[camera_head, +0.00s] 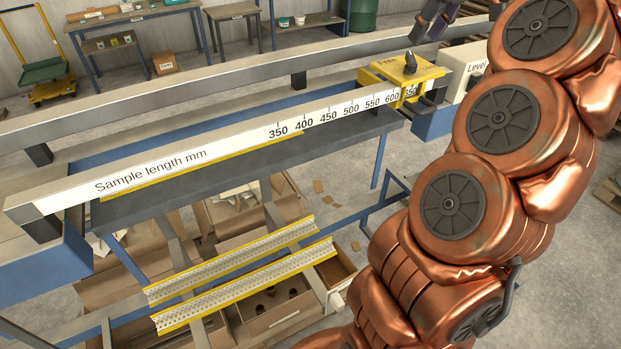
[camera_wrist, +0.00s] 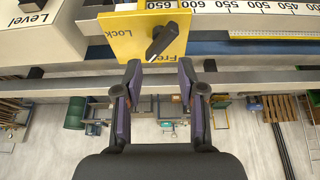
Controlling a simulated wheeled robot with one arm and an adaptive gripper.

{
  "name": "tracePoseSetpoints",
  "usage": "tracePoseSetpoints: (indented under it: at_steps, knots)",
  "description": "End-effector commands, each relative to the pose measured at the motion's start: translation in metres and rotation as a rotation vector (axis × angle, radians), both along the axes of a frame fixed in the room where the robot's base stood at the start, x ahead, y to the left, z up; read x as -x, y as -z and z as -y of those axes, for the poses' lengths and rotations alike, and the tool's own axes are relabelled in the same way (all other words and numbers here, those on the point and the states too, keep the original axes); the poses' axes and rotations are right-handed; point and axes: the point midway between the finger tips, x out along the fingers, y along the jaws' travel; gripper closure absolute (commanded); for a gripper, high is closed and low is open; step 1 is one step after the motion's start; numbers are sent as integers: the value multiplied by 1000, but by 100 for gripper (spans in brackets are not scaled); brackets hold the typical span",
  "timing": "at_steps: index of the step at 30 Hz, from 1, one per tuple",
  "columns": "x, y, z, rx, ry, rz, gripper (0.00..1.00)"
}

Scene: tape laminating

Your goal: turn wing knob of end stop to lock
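The end stop (camera_head: 396,78) is a yellow block on the rail near the right end of the ruler, by the 600 to 650 marks. Its dark wing knob (camera_head: 411,63) stands on its top face. In the wrist view the yellow plate (camera_wrist: 125,38) carries the words Lock and Free, and the wing knob (camera_wrist: 162,41) lies tilted between them, closer to Free. My gripper (camera_wrist: 160,75) is open, its two purple fingers apart and empty. The fingertips are just short of the knob in the picture; contact cannot be seen. In the head view my gripper (camera_head: 436,20) is partly cut off at the top.
The ruler rail (camera_head: 240,140) marked Sample length mm runs left from the end stop. A white Level block (camera_head: 463,72) stands right beside it. A grey beam (camera_head: 200,100) runs behind. Yellow-edged perforated strips (camera_head: 240,270) and open boxes lie below the rail.

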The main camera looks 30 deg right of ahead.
Motion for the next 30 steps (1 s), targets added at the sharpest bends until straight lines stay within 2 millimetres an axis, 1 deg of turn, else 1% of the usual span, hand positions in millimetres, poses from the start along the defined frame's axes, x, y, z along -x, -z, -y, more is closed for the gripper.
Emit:
tracePoseSetpoints:
  at_steps: [9,17,23,30]
  knots:
    - [8,-22,0,1,2,1,60]
    - [1,-17,-19,6,-33,-13,60]
    - [-5,-13,-38,9,-62,-24,60]
    - [-14,-4,-72,18,-111,-49,60]
